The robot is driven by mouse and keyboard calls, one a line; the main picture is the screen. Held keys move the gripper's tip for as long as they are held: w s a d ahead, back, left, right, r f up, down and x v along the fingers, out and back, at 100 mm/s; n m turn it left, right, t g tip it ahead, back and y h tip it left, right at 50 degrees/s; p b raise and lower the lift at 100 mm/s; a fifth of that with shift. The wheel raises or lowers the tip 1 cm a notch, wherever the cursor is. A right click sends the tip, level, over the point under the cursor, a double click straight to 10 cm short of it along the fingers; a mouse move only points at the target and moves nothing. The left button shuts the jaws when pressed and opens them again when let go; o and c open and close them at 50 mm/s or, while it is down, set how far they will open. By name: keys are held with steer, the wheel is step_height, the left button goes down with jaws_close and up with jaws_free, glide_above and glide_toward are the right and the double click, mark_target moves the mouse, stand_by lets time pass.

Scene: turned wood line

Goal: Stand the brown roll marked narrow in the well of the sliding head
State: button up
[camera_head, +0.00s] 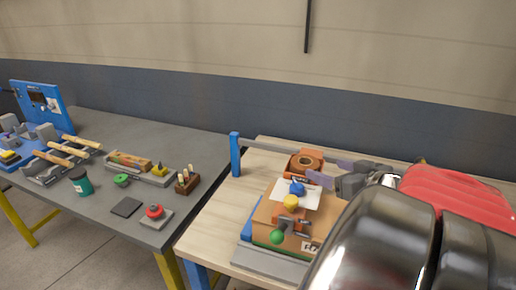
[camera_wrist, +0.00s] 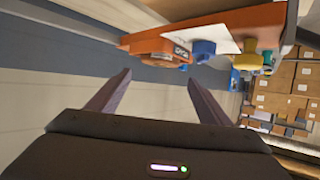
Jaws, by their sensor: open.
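A brown roll (camera_head: 307,160) with a dark central hole sits in the top of the orange sliding head (camera_head: 303,174) on the wooden bench; I cannot read a narrow mark on it. My gripper (camera_head: 324,168) is open and empty, its grey-purple fingers just right of the roll and apart from it as far as I can tell. In the wrist view the fingers (camera_wrist: 160,77) are spread with nothing between them. The orange head (camera_wrist: 152,50) with a dark label lies beyond them there; its well is not visible in that view.
Blue (camera_head: 297,187) and yellow (camera_head: 291,201) knobs and a green ball (camera_head: 277,237) stand in front. The grey bench (camera_head: 125,155) on the left holds a green cup (camera_head: 81,182) and a red button (camera_head: 155,211).

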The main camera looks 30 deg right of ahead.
steer(key=shift+v, duration=1)
